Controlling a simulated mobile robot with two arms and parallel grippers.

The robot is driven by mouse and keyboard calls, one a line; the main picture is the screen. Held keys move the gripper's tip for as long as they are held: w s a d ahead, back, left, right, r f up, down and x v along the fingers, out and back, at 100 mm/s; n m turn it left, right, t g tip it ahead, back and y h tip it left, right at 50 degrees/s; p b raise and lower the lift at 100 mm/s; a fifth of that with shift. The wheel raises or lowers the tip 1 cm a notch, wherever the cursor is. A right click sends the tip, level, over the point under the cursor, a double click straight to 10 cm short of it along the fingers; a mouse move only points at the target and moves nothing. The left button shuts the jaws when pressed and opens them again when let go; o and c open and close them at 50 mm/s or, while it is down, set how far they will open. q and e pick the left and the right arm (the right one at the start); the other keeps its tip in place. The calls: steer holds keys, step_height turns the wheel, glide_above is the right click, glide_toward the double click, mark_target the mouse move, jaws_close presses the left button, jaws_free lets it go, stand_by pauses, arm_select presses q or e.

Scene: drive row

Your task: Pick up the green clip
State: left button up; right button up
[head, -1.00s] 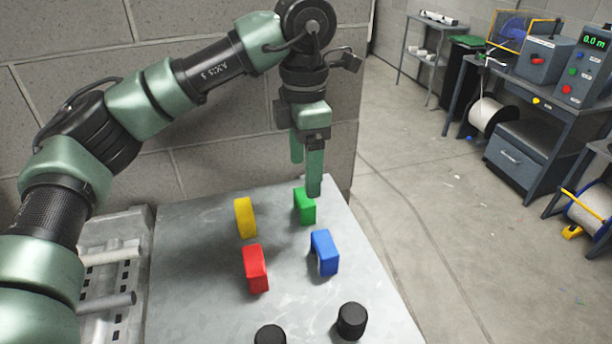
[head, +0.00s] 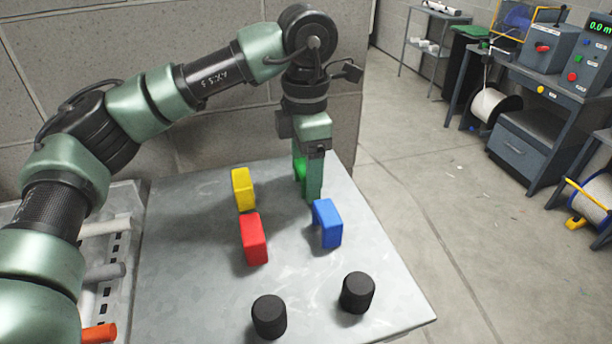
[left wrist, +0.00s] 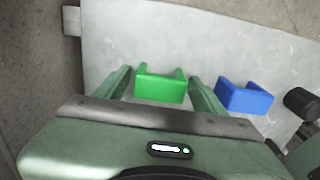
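The green clip (left wrist: 160,87) stands on the grey table between the two spread fingers of my left gripper (left wrist: 163,92) in the left wrist view. A gap shows on each side of it, so the gripper is open around or just above it; the exact height is unclear. In the head view my left gripper (head: 308,180) points down at the far part of the table, and its fingers hide most of the green clip (head: 298,165). My right gripper is not in view.
A blue clip (head: 328,224) stands close by, to the right in the left wrist view. A yellow clip (head: 243,189), a red clip (head: 254,239) and two black cylinders (head: 269,317) (head: 357,292) stand on the table (head: 190,290). A block wall (head: 200,150) is behind.

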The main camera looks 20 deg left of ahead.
arm_select(q)
steer(key=c, duration=1)
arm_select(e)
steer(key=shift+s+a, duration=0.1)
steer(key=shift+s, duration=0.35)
arm_select(q)
steer(key=shift+r, duration=0.15)
steer(key=shift+c, duration=0.2)
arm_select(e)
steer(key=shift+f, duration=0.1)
